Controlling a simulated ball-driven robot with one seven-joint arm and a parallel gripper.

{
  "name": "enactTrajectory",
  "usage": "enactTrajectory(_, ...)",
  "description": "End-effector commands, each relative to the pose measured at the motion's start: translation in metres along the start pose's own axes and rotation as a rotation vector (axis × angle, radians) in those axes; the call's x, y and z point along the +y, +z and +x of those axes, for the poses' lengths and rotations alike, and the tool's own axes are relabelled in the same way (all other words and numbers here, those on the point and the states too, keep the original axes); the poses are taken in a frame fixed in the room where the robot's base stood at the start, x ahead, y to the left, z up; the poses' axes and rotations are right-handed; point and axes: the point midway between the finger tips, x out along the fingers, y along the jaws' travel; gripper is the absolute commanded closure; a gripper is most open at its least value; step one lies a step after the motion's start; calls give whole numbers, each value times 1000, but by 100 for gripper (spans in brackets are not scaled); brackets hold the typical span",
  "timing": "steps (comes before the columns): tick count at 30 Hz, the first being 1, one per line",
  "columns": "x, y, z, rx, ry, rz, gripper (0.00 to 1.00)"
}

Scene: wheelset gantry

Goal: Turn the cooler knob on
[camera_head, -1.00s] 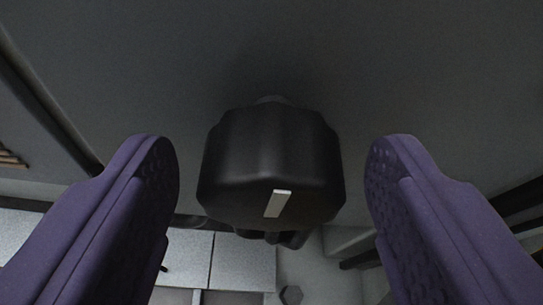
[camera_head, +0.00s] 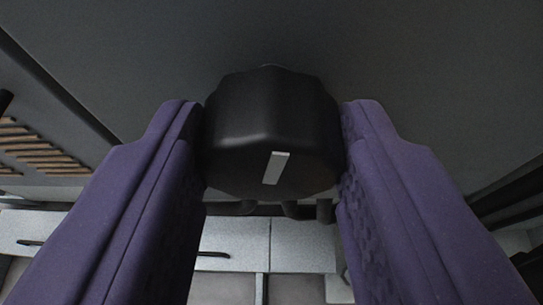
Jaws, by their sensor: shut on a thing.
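The cooler knob (camera_head: 265,125) is a black, faceted knob with a white marker line (camera_head: 276,168) on its face, in the middle of the view. The line is close to upright, its top leaning slightly right. The knob sits on a dark grey panel (camera_head: 270,35). My gripper (camera_head: 272,140) has purple fingers, one against each side of the knob. It is shut on the knob. The fingers hide the knob's left and right edges.
Light grey drawers or cabinets (camera_head: 235,243) with dark handles lie at the bottom. Dark pipes (camera_head: 290,209) show just below the knob. A slatted brown vent (camera_head: 40,150) is at the left, and dark bars (camera_head: 510,195) are at the right.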

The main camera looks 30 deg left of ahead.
Motion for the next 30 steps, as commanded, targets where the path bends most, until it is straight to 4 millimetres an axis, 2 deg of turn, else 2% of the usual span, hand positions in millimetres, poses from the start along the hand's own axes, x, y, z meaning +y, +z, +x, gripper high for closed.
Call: enactTrajectory(30, 8, 5, 1, 24, -362, 885, 86)
